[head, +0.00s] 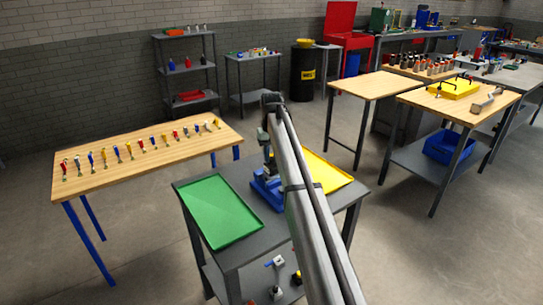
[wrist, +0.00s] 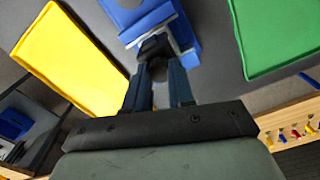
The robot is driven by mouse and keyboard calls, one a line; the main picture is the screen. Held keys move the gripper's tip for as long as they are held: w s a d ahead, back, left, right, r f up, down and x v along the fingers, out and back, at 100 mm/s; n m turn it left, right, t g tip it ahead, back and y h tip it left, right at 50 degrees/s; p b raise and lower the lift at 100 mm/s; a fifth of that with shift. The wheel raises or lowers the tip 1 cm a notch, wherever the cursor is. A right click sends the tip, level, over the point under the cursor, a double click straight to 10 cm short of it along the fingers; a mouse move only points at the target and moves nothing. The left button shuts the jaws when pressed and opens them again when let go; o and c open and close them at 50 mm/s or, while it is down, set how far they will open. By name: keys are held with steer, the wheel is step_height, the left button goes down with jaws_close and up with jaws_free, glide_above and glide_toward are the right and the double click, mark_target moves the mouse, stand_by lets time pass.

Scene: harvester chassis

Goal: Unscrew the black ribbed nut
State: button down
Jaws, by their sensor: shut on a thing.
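The black ribbed nut (wrist: 154,46) shows in the wrist view as a dark piece at the front of a blue and grey fixture (wrist: 183,30). My gripper (wrist: 158,67) is shut on the nut, with one dark finger on each side of it. The ribs and thread cannot be made out. In the head view the blue base of the fixture (head: 264,191) stands on the grey table between two trays. My arm crosses in front there and hides the nut and the fingertips.
A green tray (head: 219,211) lies left of the fixture and a yellow tray (head: 327,174) lies right of it. Both are empty where visible. A wooden table (head: 145,158) with a row of coloured small tools stands to the left.

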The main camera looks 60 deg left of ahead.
mark_target(271, 161)
steer(key=n, duration=0.5)
stand_by(0.4)
steer(key=shift+n, duration=1)
steer(key=shift+r, duration=0.1)
steer(key=shift+r, duration=0.15)
steer(key=shift+r, duration=0.35)
steer(key=shift+r, duration=0.7)
steer(key=shift+r, duration=1.85)
